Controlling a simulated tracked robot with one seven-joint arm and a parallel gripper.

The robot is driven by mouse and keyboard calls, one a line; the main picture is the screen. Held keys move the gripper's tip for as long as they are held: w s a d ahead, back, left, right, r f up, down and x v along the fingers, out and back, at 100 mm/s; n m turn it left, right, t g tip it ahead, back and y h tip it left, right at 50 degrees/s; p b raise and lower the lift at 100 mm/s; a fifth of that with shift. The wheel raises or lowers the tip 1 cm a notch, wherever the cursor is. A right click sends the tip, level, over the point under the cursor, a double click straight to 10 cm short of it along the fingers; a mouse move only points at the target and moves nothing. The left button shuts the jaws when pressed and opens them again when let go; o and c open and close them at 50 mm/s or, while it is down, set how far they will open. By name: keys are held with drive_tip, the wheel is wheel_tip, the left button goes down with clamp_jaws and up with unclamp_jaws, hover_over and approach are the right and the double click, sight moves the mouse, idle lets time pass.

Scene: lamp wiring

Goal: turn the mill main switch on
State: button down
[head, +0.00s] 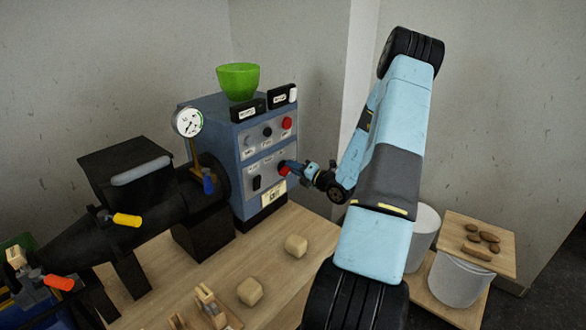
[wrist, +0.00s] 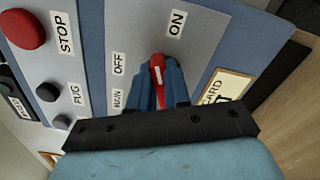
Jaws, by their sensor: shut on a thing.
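The main switch is a red rotary knob with a white mark, on the grey-blue front of the control cabinet (head: 208,120). The knob (wrist: 157,66) sits between the two blue fingers of my gripper (wrist: 160,84) in the wrist view, and the gripper is shut on it. The knob's narrow handle runs roughly up and down in that view, its upper end towards the ON label (wrist: 177,22). The OFF label (wrist: 118,63) is to its left. In the head view the knob (head: 284,170) shows partly at my gripper (head: 290,167); the fingers hide part of it.
Beige blocks (head: 296,245) lie on the table. White buckets (head: 458,278) stand at right.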

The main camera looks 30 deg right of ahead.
drive_tip(key=shift+w+d+f+m, duration=0.1)
drive_tip(key=shift+m, duration=1.05)
drive_tip(key=shift+w+d+f+m, duration=0.1)
drive_tip(key=shift+m, duration=1.05)
drive_tip(key=c, duration=1.1)
unclamp_jaws()
drive_tip(key=shift+a+f, duration=0.1)
drive_tip(key=shift+f, duration=0.1)
drive_tip(key=v, duration=1.3)
drive_tip(key=shift+s, duration=0.35)
